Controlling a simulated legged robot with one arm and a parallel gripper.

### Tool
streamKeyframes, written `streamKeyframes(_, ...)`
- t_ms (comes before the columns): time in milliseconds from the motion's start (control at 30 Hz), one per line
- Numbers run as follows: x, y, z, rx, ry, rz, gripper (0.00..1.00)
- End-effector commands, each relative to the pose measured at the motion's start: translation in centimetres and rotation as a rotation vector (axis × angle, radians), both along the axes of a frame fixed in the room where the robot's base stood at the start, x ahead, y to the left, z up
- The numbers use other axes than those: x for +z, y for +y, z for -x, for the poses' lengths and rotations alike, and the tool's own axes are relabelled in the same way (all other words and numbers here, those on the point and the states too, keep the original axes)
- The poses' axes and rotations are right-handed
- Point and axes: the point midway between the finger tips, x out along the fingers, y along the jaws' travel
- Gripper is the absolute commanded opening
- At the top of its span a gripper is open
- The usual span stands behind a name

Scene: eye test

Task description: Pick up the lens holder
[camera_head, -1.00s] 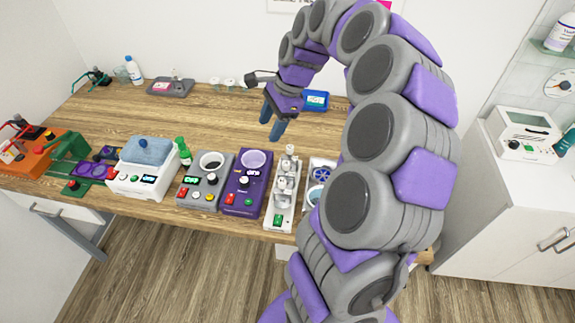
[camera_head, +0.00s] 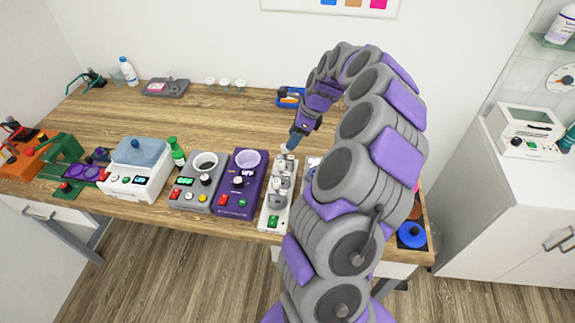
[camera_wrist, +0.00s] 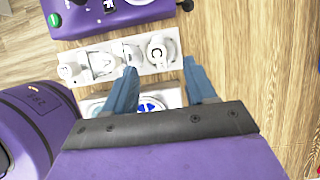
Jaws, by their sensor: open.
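I cannot tell for sure which thing is the lens holder. A white strip (camera_head: 270,222) with several grey and white upright fittings stands near the table's front edge; it also shows in the wrist view (camera_wrist: 88,76). My gripper (camera_head: 291,146) is low over its far end. In the wrist view my gripper (camera_wrist: 160,66) is open, its blue fingers apart, with the strip's end fitting (camera_wrist: 161,52) just beyond and between the tips. A white device with blue round parts (camera_wrist: 150,106) shows between the fingers; my arm mostly hides it in the head view. I see nothing held.
A purple device (camera_head: 240,185), a grey device (camera_head: 190,194) and a white box with a blue pad (camera_head: 130,184) stand in a row left of the strip. A blue round thing (camera_head: 411,236) lies at the right front. The table's middle is clear.

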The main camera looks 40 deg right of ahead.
Motion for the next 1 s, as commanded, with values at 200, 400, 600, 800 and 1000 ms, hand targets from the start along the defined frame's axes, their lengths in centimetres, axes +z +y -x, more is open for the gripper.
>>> streamKeyframes(200, -2.4, 1.3, -0.8, 0.002, 0.0, 0.004, 0.56)
streamKeyframes(400, -4.0, 0.8, -1.4, 0.002, -0.001, 0.001, 0.56)
streamKeyframes(600, -6.8, 1.1, -2.3, 0.003, 0.0, -0.004, 0.56)
streamKeyframes(800, -7.4, 1.4, -2.6, 0.002, -0.001, -0.001, 0.56)
streamKeyframes(1000, -7.2, 1.7, -2.6, 0.002, -0.001, 0.003, 0.48)
